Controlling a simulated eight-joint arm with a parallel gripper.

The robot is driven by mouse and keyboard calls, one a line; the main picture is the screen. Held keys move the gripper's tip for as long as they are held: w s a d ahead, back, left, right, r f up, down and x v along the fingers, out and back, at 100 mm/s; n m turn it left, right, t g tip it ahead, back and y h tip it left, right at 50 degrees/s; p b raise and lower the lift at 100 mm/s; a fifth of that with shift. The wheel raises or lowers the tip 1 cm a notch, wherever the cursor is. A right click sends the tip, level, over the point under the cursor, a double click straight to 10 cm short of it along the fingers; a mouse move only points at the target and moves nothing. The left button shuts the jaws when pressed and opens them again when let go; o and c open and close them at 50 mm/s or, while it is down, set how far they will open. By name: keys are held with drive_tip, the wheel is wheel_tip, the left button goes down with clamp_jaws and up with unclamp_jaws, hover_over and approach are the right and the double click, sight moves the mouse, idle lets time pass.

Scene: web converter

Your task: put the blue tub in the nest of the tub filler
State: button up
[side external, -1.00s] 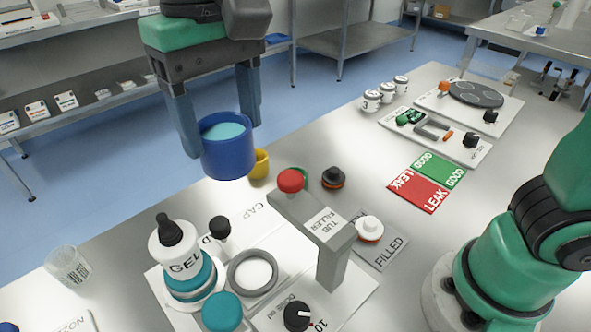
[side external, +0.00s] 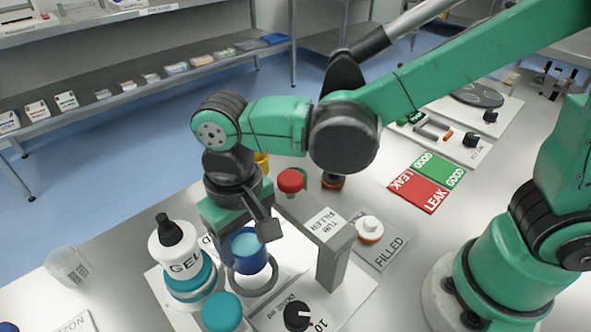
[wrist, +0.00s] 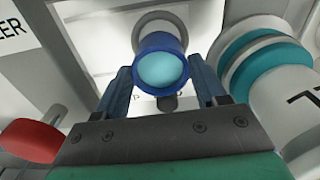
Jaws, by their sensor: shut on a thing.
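The blue tub (side external: 248,253) with light teal contents is upright in my gripper (side external: 243,246). In the wrist view the tub (wrist: 160,62) sits between the two blue fingers of my gripper (wrist: 163,88). The tub filler (side external: 325,235) is a grey arm with a red button (side external: 290,181). In the wrist view the ring (wrist: 150,17) shows past the tub's far edge. I cannot tell whether the tub touches it.
A GEL bottle (side external: 180,262) and a teal knob (side external: 222,312) stand close to the left of the nest. A black dial (side external: 298,315) is at its front right. A clear cup (side external: 68,265) stands at far left. The FILLED mat (side external: 380,250) lies to the right.

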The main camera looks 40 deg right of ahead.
sight(249, 253)
drive_tip(key=shift+f, duration=1.75)
drive_tip(key=shift+f, duration=0.15)
drive_tip(key=o, duration=0.9)
wheel_tip(249, 253, up, 12)
